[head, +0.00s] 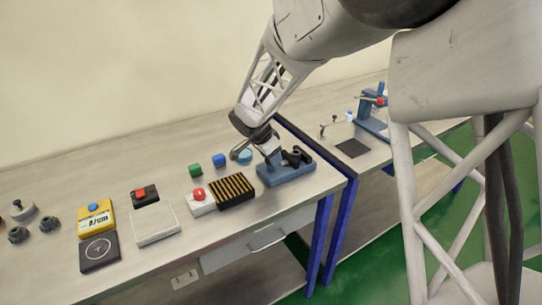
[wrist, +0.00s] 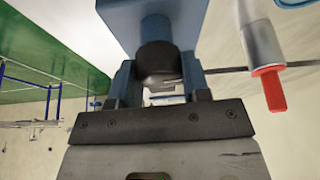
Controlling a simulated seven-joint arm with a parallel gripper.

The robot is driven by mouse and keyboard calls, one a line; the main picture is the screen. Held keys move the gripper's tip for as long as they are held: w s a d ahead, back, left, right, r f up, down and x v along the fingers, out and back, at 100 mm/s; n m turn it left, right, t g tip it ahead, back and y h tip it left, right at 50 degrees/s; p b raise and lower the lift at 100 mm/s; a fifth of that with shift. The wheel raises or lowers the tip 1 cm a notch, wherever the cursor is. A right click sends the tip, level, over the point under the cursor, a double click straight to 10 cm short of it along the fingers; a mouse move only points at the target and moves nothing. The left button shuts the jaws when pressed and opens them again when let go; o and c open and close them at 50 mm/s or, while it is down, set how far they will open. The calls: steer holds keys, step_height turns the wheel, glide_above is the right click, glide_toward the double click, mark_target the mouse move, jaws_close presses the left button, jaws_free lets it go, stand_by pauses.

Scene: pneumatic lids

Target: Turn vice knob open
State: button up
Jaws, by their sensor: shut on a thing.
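The blue vice (head: 287,175) with black parts on top stands near the right end of the main bench in the head view. My gripper (head: 268,152) reaches down to it from above. In the wrist view, the vice's blue body (wrist: 135,15) is at the top, and a black round knob (wrist: 158,62) sticks out from it on a blue shaft. The knob lies between the two fingers of my gripper (wrist: 160,85), which is shut on it. The fingers hide the knob's sides. How far the vice's jaws are apart cannot be told.
A second bench at right holds a blue device (head: 372,122). A red-tipped grey rod (wrist: 268,85) shows close by in the wrist view.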

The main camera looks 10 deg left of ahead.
steer(key=n, duration=0.2)
steer(key=n+t+y, duration=0.1)
steer(key=n, duration=0.1)
steer(key=shift+n+y, duration=0.3)
steer(key=shift+n, duration=0.1)
steer(key=n+y, duration=0.1)
steer(key=n, duration=0.3)
steer(key=shift+n+y, duration=1)
steer(key=shift+n, duration=1.1)
steer(key=shift+n+g+y, duration=0.35)
steer(key=shift+n, duration=0.8)
steer(key=shift+n+g+y, duration=0.35)
steer(key=shift+n, duration=0.8)
steer(key=n+g+y, duration=0.1)
steer(key=n, duration=0.3)
steer(key=n+g, duration=0.2)
steer(key=n, duration=0.2)
steer(key=n+g, duration=0.1)
steer(key=n, duration=0.4)
steer(key=shift+g, duration=0.4)
steer(key=n+g+h, duration=0.1)
steer(key=n, duration=0.3)
steer(key=shift+n, duration=0.4)
